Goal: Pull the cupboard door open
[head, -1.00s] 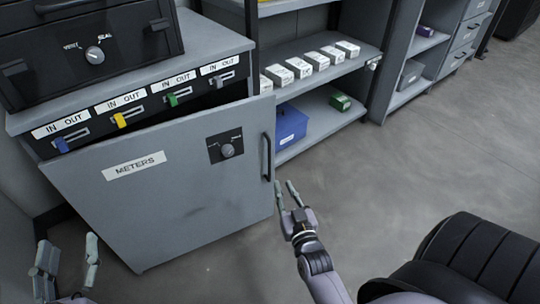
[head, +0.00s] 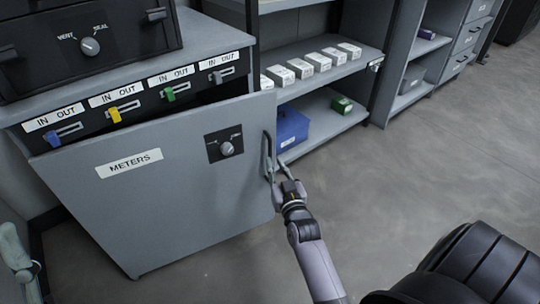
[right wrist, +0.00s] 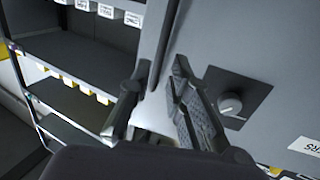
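The grey cupboard door (head: 180,205), labelled METERS, stands ajar, with a dark gap behind its top edge that widens to the right. Its dark vertical handle (head: 268,152) is near the door's right edge. My right gripper (head: 279,172) is at the lower part of the handle. In the right wrist view, the fingers of my right gripper (right wrist: 155,105) are spread, with the handle (right wrist: 163,45) between them; I see no clear grip on it.
A round knob (head: 226,149) sits on the door left of the handle. Coloured IN/OUT levers (head: 115,115) line the cupboard above the door. An open shelf (head: 330,65) with white boxes and a blue bin (head: 291,128) stands to the right. The floor (head: 400,175) before it is clear.

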